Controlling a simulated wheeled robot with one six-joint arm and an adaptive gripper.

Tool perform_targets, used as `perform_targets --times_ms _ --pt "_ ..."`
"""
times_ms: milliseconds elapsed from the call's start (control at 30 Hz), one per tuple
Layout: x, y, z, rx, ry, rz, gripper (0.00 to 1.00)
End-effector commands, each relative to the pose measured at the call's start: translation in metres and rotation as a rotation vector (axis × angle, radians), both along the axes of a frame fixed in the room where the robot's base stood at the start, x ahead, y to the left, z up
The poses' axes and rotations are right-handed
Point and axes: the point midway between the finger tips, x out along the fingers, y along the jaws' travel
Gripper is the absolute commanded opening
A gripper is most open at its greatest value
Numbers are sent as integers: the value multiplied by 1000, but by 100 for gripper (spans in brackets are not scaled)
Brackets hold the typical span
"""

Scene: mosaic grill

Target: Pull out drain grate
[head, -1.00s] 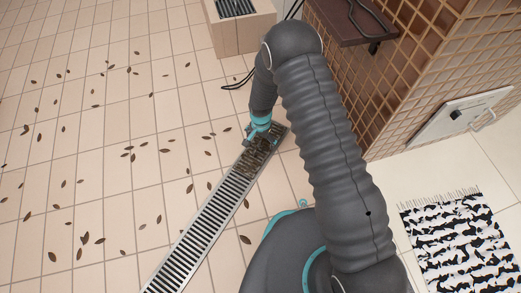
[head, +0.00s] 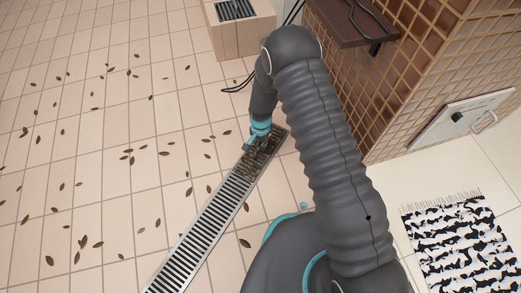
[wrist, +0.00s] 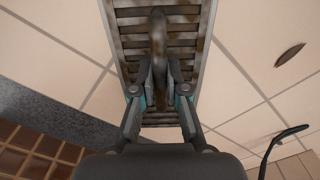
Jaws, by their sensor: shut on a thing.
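The drain grate (head: 203,222) is a long slatted metal strip set in the tiled floor, running from the lower left to the base of my arm's reach. Its far end section (head: 258,162) is brown and dirty. My gripper (head: 257,147) points down at that section. In the wrist view the grate's stained slats (wrist: 185,42) lie under my gripper (wrist: 160,72), whose fingers are closed on a narrow grey-brown raised bar (wrist: 158,30) running along the grate.
Brown leaves (head: 127,154) lie scattered on the tiles to the left. A tiled box with a dark grille (head: 245,38) stands at the back. A lattice-tiled counter (head: 410,90) is close on the right, with a black-and-white rug (head: 460,240) in front.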

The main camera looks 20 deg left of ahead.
Motion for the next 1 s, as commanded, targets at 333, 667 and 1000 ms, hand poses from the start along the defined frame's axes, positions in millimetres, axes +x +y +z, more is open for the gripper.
perform_targets --times_ms 333,667,1000 --pt "0 0 2 1 -1 0 0" --pt "0 0 7 1 -1 0 0" --pt "0 0 11 1 -1 0 0"
